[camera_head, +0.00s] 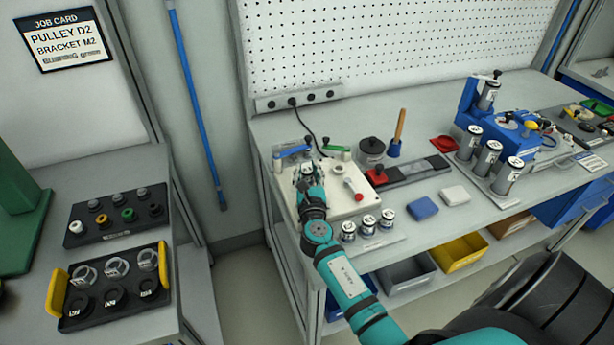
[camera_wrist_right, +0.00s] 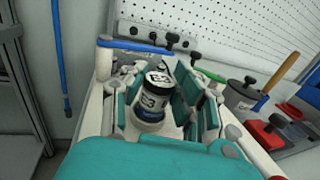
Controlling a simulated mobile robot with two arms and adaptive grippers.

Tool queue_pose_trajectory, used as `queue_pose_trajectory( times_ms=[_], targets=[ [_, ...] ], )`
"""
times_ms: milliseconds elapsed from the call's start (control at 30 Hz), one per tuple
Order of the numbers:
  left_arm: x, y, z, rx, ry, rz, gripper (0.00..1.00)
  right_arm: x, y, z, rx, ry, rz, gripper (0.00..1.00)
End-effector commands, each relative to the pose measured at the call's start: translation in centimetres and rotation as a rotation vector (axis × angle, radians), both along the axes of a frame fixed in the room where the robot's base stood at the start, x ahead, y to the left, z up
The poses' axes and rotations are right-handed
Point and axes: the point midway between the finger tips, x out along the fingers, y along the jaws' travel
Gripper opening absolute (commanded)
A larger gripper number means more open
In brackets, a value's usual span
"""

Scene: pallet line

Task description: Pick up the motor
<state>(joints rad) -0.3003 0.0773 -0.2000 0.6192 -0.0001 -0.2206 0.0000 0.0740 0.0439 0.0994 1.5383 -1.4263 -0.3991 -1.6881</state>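A short cylinder (camera_wrist_right: 155,92) with a dark body and a white label, which looks like the motor, stands in the white fixture plate (camera_head: 345,203). My right gripper (camera_wrist_right: 160,105) is around it, with one teal-padded finger on each side. Small gaps seem to show between the fingers and the cylinder, so the gripper looks open. In the head view my right gripper (camera_head: 308,180) is over the left part of the fixture and hides most of the cylinder. My left gripper is not in view.
Clamps with a blue handle (camera_head: 293,151) and a green handle (camera_head: 336,148) stand at the fixture's back. Small labelled cylinders (camera_head: 368,225) stand in front, a dark pot (camera_head: 371,152) to the right. Taller grey cylinders (camera_head: 488,158) stand farther right. Part trays (camera_head: 115,215) lie on the left table.

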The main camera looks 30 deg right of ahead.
Motion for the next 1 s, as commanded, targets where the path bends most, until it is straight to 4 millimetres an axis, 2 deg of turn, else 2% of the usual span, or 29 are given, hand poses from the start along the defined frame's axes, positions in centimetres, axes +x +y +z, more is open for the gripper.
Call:
queue_pose_trajectory(
  times_ms=[33,200,667,1000],
  targets=[
    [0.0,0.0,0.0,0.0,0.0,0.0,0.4,0.0,0.0,0.0,0.0,0.0,0.0,0.19],
    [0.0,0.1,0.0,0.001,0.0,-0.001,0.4,0.0,0.0,0.0,0.0,0.0,0.0,0.0],
    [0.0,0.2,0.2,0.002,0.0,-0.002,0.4,0.0,0.0,0.3,0.0,-0.001,0.0,0.0],
    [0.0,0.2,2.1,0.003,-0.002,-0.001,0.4,-0.2,0.3,4.0,0.0,-0.001,0.002,0.0]
  ],
)
